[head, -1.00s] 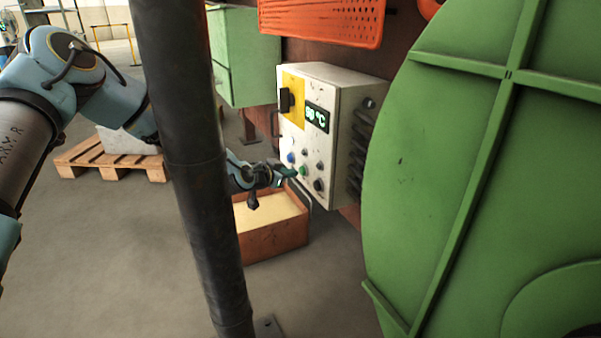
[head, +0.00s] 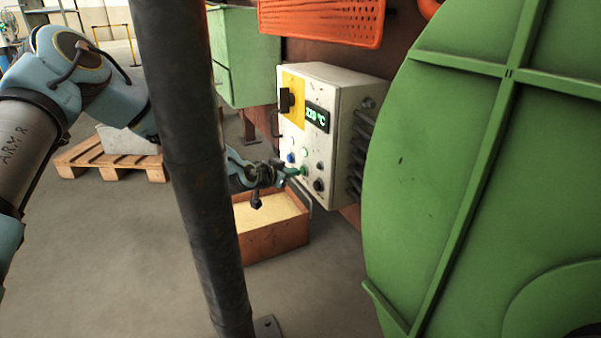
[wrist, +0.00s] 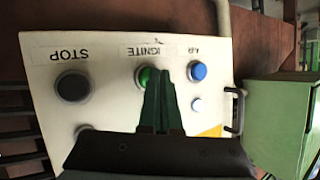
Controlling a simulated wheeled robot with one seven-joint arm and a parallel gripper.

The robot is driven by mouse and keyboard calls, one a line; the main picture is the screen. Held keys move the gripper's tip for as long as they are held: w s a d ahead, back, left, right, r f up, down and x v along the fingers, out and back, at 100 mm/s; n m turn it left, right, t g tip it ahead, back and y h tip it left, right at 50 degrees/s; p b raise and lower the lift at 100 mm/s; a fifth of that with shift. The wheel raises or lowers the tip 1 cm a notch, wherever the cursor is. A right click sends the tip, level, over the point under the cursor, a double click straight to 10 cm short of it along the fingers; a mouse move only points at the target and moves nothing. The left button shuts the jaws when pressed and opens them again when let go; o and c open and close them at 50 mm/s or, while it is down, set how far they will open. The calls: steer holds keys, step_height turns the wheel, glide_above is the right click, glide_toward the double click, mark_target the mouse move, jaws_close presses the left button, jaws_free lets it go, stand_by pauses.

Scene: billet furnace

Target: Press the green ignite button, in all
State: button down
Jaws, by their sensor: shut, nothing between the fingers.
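The green ignite button (wrist: 145,76) sits on the white control box (head: 345,90), under an upside-down IGNITE label in the wrist view. My gripper (wrist: 163,82) is shut and empty, its fingertips overlapping the button's right part. In the head view my gripper (head: 290,171) is at the box's lower front, right by the green button (head: 304,171). I cannot tell whether the tips touch or press it. The display (head: 317,116) shows what looks like 220 °C.
A black STOP button (wrist: 73,86) and a blue AIR button (wrist: 197,71) flank the green one. A dark post (head: 190,150) stands before my arm. A large green housing (head: 450,180) is at right. An open box of pale material (head: 268,240) sits below the panel.

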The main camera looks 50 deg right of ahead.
steer(key=shift+w+a, duration=0.25)
steer(key=shift+a, duration=0.5)
steer(key=shift+w+a+p, duration=0.1)
steer(key=shift+w+a, duration=0.2)
steer(key=shift+a, duration=0.45)
steer(key=shift+w+a+p, duration=0.1)
steer(key=shift+w+a, duration=0.25)
steer(key=shift+a, duration=0.45)
steer(key=shift+w+a+p, duration=0.1)
steer(key=shift+w+a, duration=0.2)
steer(key=shift+a, duration=0.45)
